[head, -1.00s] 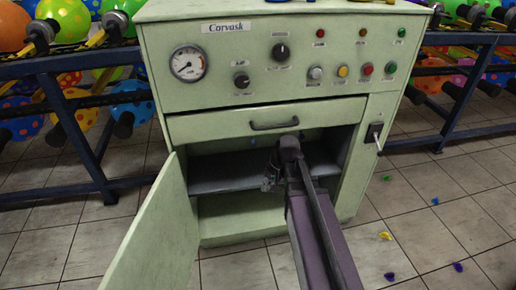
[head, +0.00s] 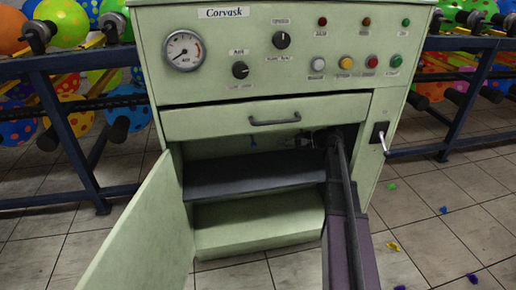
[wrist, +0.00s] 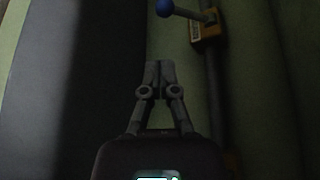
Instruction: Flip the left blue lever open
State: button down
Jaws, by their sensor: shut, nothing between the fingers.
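A small blue lever (head: 253,143) shows in the head view, high at the back inside the open green cabinet. In the wrist view, a lever with a blue ball tip (wrist: 165,8) and a grey rod joins a yellow valve body (wrist: 207,25) on a pipe, ahead and to the right of my fingers. I cannot tell for sure that both views show the same lever. My gripper (wrist: 158,72) is shut and empty, with a visible gap between its fingertips and the blue tip. In the head view it is small and dark inside the cabinet, right of the blue lever.
The cabinet door (head: 145,230) hangs open at the left. A grey shelf (head: 250,180) lies below the gripper. A closed drawer (head: 215,122) is above the opening. The cabinet's right wall is close to my arm. The shelf's left part is clear.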

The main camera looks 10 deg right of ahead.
aim_at(252, 137)
jog(key=shift+w+d+r, duration=0.1)
jog(key=shift+w+d, duration=0.05)
jog(key=shift+d, duration=0.05)
jog(key=shift+a, duration=0.1)
jog(key=b+x, duration=0.2)
jog(key=x, duration=0.8)
dwell(0.4)
jog(key=shift+r, duration=0.15)
